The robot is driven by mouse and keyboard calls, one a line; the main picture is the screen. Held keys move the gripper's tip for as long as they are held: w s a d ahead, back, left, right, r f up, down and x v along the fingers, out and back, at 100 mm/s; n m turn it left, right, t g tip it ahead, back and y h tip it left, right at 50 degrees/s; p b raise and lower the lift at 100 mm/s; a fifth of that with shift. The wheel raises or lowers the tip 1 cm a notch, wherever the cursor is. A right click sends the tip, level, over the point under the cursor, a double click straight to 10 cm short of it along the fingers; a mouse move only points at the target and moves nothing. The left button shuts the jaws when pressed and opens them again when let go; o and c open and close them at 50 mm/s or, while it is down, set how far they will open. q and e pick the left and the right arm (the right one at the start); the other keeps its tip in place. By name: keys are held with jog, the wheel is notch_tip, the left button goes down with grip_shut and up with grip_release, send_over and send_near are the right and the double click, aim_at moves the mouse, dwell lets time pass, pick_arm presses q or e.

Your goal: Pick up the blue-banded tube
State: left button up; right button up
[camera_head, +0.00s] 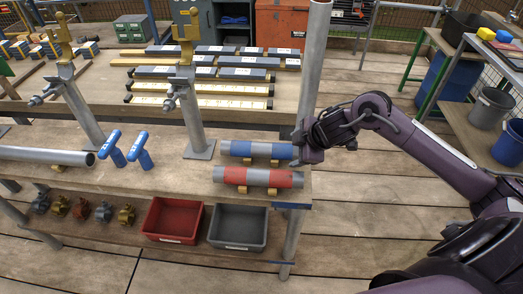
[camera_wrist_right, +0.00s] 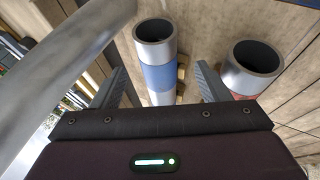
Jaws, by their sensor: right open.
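The blue-banded tube (camera_head: 240,147) is a grey tube with a blue band, lying on small yellow supports at the right end of the wooden bench. My right gripper (camera_head: 303,148) is at the tube's right end, just beyond the bench edge. In the right wrist view the tube (camera_wrist_right: 155,37) shows its open end between the spread fingers of my gripper (camera_wrist_right: 162,82); whether they touch it I cannot tell. The red-banded tube (camera_head: 232,175) lies parallel, nearer the front; it also shows in the right wrist view (camera_wrist_right: 246,82). My left gripper is not in view.
An upright grey pole (camera_head: 312,70) stands close beside my right gripper. Two blue-handled tools (camera_head: 111,147) and a clamp post (camera_head: 190,120) stand left of the tubes. Red (camera_head: 173,217) and grey (camera_head: 238,228) bins sit on the lower shelf.

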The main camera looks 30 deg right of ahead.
aim_at(292, 149)
jog(key=x, duration=0.4)
jog(key=shift+w+d+f, duration=0.1)
jog(key=shift+w+d, duration=0.05)
jog(key=shift+w, duration=0.1)
jog(key=shift+c, duration=0.4)
jog(key=c, duration=1.3)
jog(key=shift+o, duration=0.2)
notch_tip(292, 149, up, 20)
jog(key=p, duration=0.4)
jog(key=shift+p, duration=0.3)
